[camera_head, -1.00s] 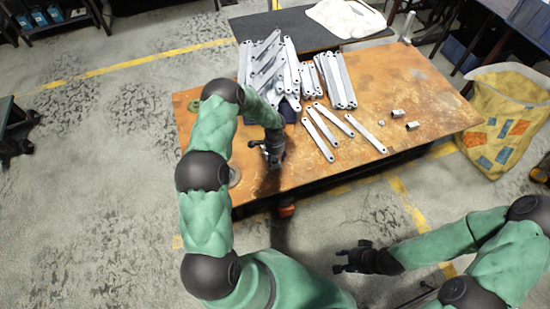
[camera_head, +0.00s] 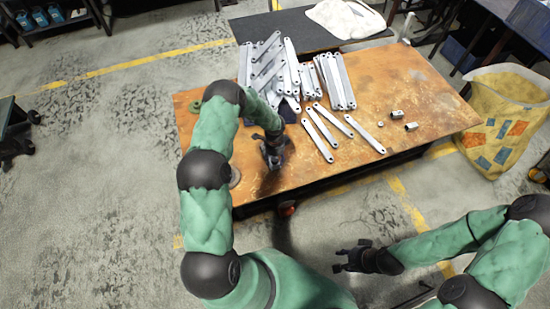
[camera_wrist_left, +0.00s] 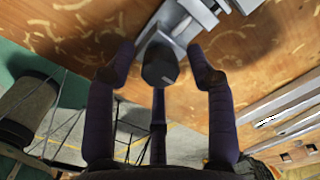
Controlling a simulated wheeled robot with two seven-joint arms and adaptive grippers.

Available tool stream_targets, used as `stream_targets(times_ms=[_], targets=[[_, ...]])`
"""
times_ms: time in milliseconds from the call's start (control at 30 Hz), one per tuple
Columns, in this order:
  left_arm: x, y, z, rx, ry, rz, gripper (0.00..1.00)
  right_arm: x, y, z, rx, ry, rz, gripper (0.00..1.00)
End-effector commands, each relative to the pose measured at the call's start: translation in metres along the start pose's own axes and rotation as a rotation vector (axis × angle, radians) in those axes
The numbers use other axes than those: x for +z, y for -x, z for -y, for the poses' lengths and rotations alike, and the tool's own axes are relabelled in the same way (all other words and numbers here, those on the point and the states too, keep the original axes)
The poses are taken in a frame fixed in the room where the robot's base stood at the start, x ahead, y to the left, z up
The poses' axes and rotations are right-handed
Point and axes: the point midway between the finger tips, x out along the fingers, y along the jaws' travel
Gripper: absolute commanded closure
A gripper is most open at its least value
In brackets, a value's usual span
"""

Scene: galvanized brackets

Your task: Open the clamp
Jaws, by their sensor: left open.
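The clamp, a grey metal body (camera_wrist_left: 186,22) with a dark round knob or handle end (camera_wrist_left: 160,66), shows in the left wrist view at the top middle. My left gripper (camera_wrist_left: 163,64) is open, with its dark fingers on either side of the knob; I cannot tell whether they touch it. In the head view my left gripper (camera_head: 272,150) is over the front left part of the table, and the arm and gripper hide most of the clamp. My right gripper (camera_head: 347,260) is apart from the table, low in the head view, empty with its fingers apart.
The rusty brown table (camera_head: 420,105) carries a pile of galvanized brackets (camera_head: 265,65), several loose flat bars (camera_head: 318,134) and small metal pieces (camera_head: 397,114). Bars also show at right in the wrist view (camera_wrist_left: 275,118). A yellow bag (camera_head: 495,115) stands right. The table's right part is mostly clear.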

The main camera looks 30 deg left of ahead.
Motion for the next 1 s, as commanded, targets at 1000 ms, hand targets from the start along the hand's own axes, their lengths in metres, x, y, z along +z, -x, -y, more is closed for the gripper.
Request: stream_targets(times_ms=[1000], targets=[[0.0,0.001,0.0,0.0,-0.896,0.0,0.45,0.001,0.019,0.007,0.0,0.0,0.0,0.6]])
